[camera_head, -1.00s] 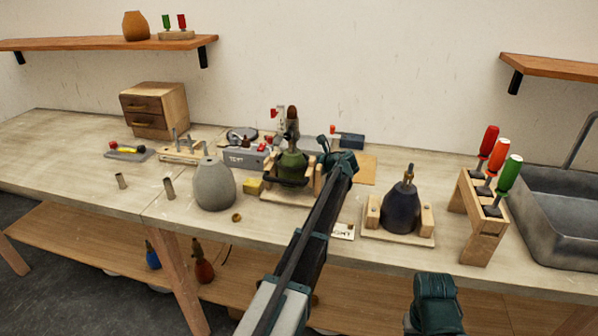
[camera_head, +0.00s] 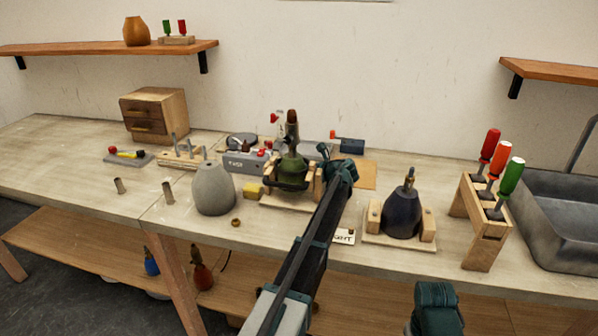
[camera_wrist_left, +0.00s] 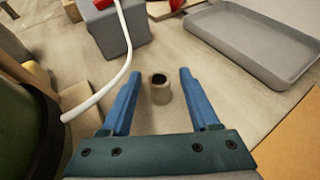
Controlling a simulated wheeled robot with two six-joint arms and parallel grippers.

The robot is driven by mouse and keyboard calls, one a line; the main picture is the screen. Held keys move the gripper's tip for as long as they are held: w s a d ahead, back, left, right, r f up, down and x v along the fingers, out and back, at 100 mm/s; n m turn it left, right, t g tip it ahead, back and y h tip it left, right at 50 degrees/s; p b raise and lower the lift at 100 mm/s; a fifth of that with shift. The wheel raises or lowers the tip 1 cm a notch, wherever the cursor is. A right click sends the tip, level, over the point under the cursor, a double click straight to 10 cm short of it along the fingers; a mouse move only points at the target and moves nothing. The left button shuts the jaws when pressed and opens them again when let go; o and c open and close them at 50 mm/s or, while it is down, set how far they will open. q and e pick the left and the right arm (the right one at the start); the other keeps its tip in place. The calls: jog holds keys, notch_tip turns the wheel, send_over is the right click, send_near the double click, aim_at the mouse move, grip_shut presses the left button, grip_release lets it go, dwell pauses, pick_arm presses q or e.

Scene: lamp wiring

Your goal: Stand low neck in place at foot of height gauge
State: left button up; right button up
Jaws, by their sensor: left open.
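In the left wrist view a short grey tube (camera_wrist_left: 160,88), which looks like a neck, stands upright on the table with its dark open end up. My left gripper (camera_wrist_left: 155,78) is open, with one blue finger on each side of the tube and visible gaps to both. In the head view my left gripper (camera_head: 325,152) is behind the green lamp's right side, and the tube is hidden there. Two other small tubes stand at the left of the table, one (camera_head: 119,185) and another (camera_head: 168,192). I cannot clearly make out the height gauge. Only a teal part of my right arm shows, without fingers.
The green lamp (camera_head: 292,168) in its wooden cradle stands close left of my gripper. A grey box (camera_wrist_left: 118,30) and a white cable (camera_wrist_left: 128,35) are near the left finger. A grey tray (camera_wrist_left: 252,45) lies to the right. A dark lamp base (camera_head: 402,215) stands further right.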

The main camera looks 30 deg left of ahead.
pick_arm(q)
jog(key=p+v, duration=0.4)
jog(key=v, duration=0.8)
jog(key=shift+d+r+p, duration=0.1)
jog(key=shift+r+p, duration=0.05)
jog(key=shift+p, duration=0.2)
